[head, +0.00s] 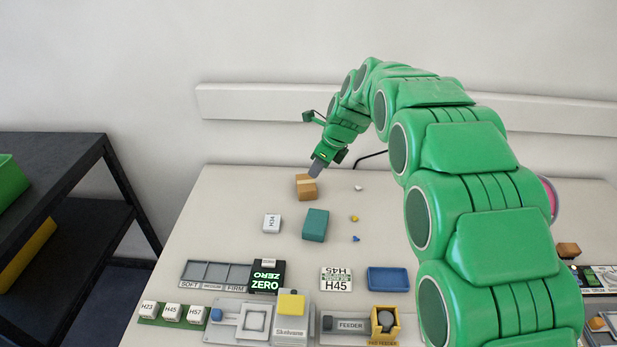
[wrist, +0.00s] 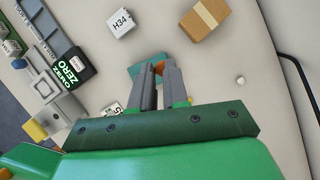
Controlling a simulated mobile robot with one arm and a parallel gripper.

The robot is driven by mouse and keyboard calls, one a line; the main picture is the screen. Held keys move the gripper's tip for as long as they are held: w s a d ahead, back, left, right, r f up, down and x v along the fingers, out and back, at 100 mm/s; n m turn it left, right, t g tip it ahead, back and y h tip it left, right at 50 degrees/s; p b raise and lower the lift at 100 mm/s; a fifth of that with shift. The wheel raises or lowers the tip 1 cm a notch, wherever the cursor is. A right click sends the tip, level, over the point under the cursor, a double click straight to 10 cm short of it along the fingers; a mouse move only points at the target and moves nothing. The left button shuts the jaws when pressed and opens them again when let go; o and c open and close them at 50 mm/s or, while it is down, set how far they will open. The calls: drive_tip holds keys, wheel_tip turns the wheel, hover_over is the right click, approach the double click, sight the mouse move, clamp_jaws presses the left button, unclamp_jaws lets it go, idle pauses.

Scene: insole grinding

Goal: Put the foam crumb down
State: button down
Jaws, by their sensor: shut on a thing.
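My gripper (head: 316,170) hangs over the table's far part, beside and above a small cardboard box in the head view. In the wrist view its two grey fingers (wrist: 160,72) are nearly together at the tips. A small orange foam crumb (wrist: 160,67) shows between the fingertips, mostly covered by them. The crumb cannot be made out in the head view. Other small bits lie loose on the table to the right: a white one (head: 359,188), a yellow one (head: 354,218) and a blue one (head: 355,239).
The cardboard box (head: 306,187), a teal block (head: 314,225) and a white H34 cube (head: 271,223) stand nearby. The table's far left is clear.

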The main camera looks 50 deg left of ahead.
drive_tip(key=shift+w+a+f, duration=1.65)
drive_tip(key=shift+w+a, duration=0.55)
drive_tip(key=shift+a, duration=1)
hover_over(307, 179)
drive_tip(key=d, duration=0.2)
drive_tip(key=shift+w+a+f, duration=0.1)
drive_tip(key=shift+a+f, duration=0.05)
drive_tip(key=shift+f, duration=1.3)
drive_tip(key=shift+w+a+f, duration=0.1)
drive_tip(key=shift+f, duration=1.3)
drive_tip(key=shift+w+a+f, duration=0.1)
drive_tip(key=shift+a+f, duration=0.05)
drive_tip(key=shift+f, duration=0.2)
drive_tip(key=shift+f, duration=1.45)
drive_tip(key=c, duration=1.1)
unclamp_jaws()
drive_tip(key=shift+f, duration=0.15)
